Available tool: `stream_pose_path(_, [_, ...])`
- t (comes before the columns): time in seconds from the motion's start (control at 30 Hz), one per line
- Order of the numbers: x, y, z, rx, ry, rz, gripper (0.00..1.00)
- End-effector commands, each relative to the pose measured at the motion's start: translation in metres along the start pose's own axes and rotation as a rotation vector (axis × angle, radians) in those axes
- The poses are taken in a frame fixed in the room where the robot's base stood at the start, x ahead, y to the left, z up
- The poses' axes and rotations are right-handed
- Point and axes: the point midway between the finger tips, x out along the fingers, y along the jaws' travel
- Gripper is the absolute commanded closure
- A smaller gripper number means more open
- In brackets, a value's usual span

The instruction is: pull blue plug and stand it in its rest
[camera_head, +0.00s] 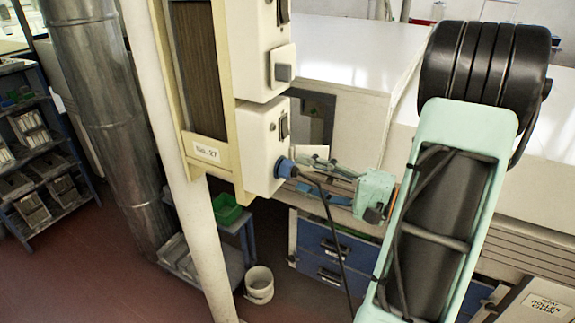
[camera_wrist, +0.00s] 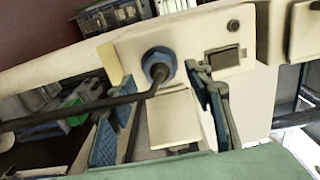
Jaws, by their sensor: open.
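The blue plug (camera_head: 285,168) sits in the side of the lower cream box (camera_head: 258,150) on the post. A dark cable (camera_head: 333,225) hangs from it. In the wrist view the plug (camera_wrist: 152,60) shows as a blue collar against the box face, its cable running off to the left. My gripper (camera_head: 312,175) is open, close to the plug. In the wrist view its fingers (camera_wrist: 162,118) are spread to either side below the plug, with nothing seen held. I cannot make out the plug's rest for certain.
A cream flap (camera_wrist: 172,118) lies below the plug between the fingers in the wrist view. A second cream box (camera_head: 265,72) sits above. The cream post (camera_head: 180,160), a metal duct (camera_head: 105,120) and blue drawers (camera_head: 325,245) surround the spot. A white bucket (camera_head: 259,284) stands on the floor.

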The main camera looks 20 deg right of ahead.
Motion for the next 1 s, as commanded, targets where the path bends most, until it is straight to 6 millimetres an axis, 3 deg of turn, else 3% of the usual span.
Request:
stream_pose_path(0.33, [0.032,0.002,0.000,-0.003,-0.001,0.000,0.53])
stream_pose_path(1.0, [0.035,0.001,0.000,-0.003,0.000,0.000,0.53])
